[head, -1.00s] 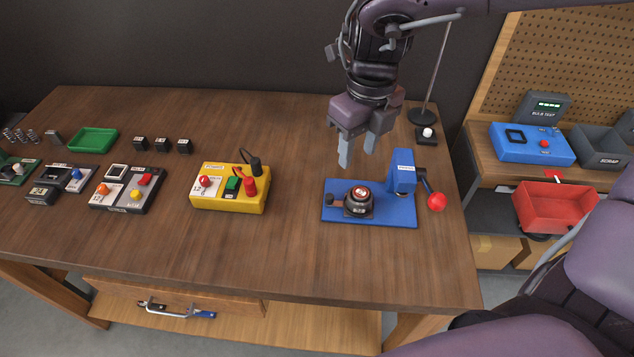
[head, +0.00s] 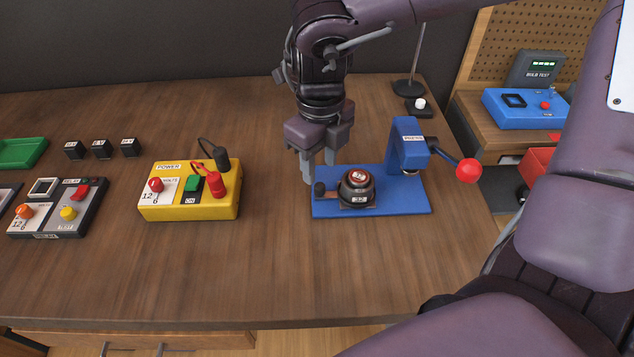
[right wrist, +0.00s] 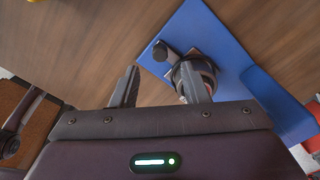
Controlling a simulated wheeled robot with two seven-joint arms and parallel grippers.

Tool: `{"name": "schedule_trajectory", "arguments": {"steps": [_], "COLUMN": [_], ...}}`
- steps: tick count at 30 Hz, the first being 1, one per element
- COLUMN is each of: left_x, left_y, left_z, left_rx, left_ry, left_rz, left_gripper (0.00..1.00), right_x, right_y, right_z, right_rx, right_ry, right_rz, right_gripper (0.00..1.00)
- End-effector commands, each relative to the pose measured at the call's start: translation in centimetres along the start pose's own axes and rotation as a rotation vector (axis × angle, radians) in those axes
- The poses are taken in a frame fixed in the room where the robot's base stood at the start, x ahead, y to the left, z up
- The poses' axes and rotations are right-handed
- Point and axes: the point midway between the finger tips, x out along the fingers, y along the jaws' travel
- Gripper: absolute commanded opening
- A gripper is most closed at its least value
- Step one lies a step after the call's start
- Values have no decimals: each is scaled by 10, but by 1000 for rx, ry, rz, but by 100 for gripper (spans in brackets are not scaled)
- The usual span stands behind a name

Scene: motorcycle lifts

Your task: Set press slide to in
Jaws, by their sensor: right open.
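The blue press (head: 408,150) stands on its blue base plate (head: 395,205) at the right of the wooden table. Its slide carries a dark round piece with a red top (head: 357,187), left of the press column rather than under it. A small dark slide knob (head: 320,188) sticks up at the slide's left end; it also shows in the right wrist view (right wrist: 160,50). The lever with a red ball (head: 468,171) points right. My right gripper (head: 318,168) is open, fingers down, just behind the knob and beside the base's left edge. My left gripper is not seen.
A yellow power box (head: 190,190) with red and black plugs sits to the left. Several small black blocks (head: 101,148) and a green tray (head: 18,152) lie farther left. A stand (head: 408,88) is behind the press. The table front is clear.

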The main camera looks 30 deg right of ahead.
Motion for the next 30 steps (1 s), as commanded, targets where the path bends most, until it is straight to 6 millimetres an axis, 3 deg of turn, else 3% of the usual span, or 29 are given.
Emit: {"name": "schedule_trajectory", "arguments": {"steps": [7,12,21,30], "left_x": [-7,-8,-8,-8], "left_y": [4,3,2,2], "left_z": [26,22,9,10], "left_rx": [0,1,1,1], "left_ry": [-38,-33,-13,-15], "left_rz": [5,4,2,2], "left_gripper": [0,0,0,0], "right_x": [40,54,57,56], "right_y": [0,0,0,0], "right_z": [-1,0,0,0], "right_rx": [0,0,1,1], "right_ry": [4,1,-1,-1], "right_rz": [3,1,1,1], "right_gripper": [41,41,41,2]}}
